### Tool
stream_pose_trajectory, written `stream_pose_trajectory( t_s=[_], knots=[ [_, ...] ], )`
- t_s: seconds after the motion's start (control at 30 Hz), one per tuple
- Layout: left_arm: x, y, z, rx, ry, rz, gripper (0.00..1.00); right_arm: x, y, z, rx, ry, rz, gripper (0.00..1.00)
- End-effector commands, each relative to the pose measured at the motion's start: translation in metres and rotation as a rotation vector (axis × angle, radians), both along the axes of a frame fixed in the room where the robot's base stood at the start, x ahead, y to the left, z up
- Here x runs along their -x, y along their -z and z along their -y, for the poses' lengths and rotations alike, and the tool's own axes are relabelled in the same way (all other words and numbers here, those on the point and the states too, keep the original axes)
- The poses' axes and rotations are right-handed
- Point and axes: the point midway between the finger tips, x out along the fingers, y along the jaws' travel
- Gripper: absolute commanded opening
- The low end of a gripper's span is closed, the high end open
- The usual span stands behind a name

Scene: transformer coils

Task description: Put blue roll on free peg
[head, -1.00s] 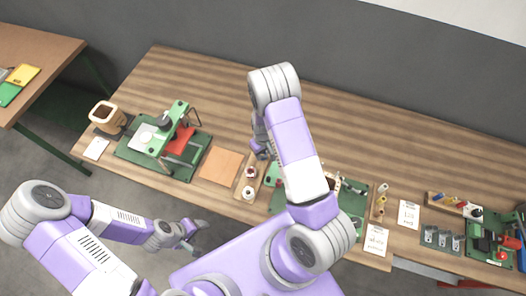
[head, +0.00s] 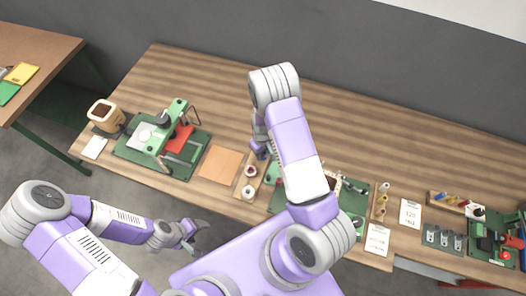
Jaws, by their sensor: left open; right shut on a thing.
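My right gripper (head: 262,152) is just above the far end of a narrow wooden peg board (head: 238,190) left of centre. It is shut on a small dark bluish thing, which looks like the blue roll; my arm and fingers hide most of it. On the board stand a roll with a dark reddish top (head: 250,171) and a whitish roll (head: 248,190), both nearer the front than the gripper. The far end of the board, with any peg there, is hard to make out. My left gripper (head: 192,236) is open and empty, off the table's front edge.
An orange-brown mat (head: 220,165) lies left of the peg board. A green-based press (head: 170,150) stands further left. Right of the board is a green winding fixture (head: 352,200), partly behind my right arm. The back of the table is clear.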

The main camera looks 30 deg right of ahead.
Motion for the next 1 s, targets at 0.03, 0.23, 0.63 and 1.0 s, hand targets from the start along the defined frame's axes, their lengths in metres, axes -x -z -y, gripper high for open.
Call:
stream_pose_trajectory(
  t_s=[0.03, 0.23, 0.63, 1.0],
  knots=[
    [0.000, 0.001, 0.000, 0.000, 0.000, 0.000, 0.68, 0.000, 0.001, 0.000, 0.000, 0.000, 0.000, 0.16],
    [0.000, 0.008, 0.000, 0.000, 0.000, 0.000, 0.68, 0.000, 0.007, 0.000, 0.000, 0.000, 0.000, 0.16],
    [0.000, 0.011, 0.000, 0.000, 0.000, 0.000, 0.68, 0.000, 0.011, 0.000, 0.000, 0.000, 0.000, 0.16],
    [0.000, 0.011, 0.000, 0.000, 0.000, 0.000, 0.68, 0.000, 0.011, 0.000, 0.000, 0.000, 0.000, 0.74]
  ],
)
